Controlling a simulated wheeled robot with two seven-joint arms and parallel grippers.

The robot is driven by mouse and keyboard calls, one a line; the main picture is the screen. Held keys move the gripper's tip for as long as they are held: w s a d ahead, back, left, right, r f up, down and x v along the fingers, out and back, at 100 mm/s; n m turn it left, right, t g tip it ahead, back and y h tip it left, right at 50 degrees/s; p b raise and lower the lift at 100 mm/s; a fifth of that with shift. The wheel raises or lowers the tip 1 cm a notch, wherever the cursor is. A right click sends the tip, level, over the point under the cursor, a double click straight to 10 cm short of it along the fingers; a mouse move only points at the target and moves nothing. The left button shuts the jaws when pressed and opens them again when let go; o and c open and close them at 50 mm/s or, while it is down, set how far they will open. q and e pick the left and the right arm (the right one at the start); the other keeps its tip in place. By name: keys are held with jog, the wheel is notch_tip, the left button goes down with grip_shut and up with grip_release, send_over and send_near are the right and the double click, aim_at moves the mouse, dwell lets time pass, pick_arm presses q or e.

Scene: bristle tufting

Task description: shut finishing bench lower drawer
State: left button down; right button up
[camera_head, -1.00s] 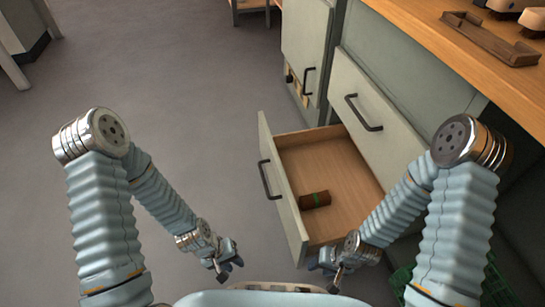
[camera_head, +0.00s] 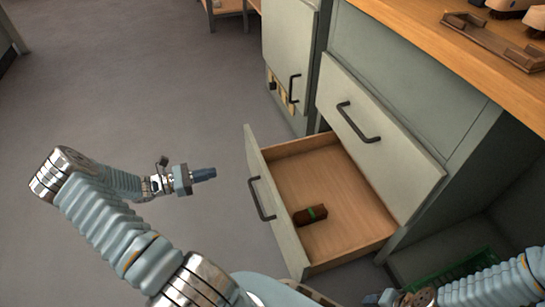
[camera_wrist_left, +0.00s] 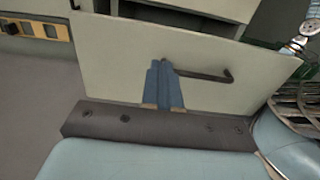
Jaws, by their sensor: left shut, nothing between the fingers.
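The lower drawer of the finishing bench is pulled out, and its pale front panel (camera_head: 276,205) with a dark bar handle (camera_head: 261,199) faces left in the head view. Inside the drawer lies a brown cylinder with a green band (camera_head: 310,215). My left gripper (camera_head: 210,174) is shut and empty, a short way left of the drawer front and pointing at it. In the left wrist view the shut blue fingers (camera_wrist_left: 163,88) show before the drawer front (camera_wrist_left: 125,60), beside its handle (camera_wrist_left: 212,77). Of my right arm only part shows at the bottom right; its fingers cannot be made out.
The upper drawer (camera_head: 375,140) is shut. A cabinet (camera_head: 292,60) stands behind the open drawer. A wooden tray (camera_head: 490,40) lies on the bench top (camera_head: 430,25). A green crate (camera_head: 460,268) is under the bench at right. The floor (camera_head: 130,90) at left is clear.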

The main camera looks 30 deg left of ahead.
pick_arm(q)
jog(key=b, duration=0.2)
send_near(257, 159)
jog(key=x, duration=0.6)
jog(key=shift+w+d+r, duration=0.15)
jog(key=shift+w+d, duration=0.1)
jog(key=shift+d, duration=0.15)
jog(key=x, duration=2.9)
jog(key=shift+w+r, duration=0.45)
jog(key=shift+r, duration=0.05)
jog(key=shift+r, duration=0.1)
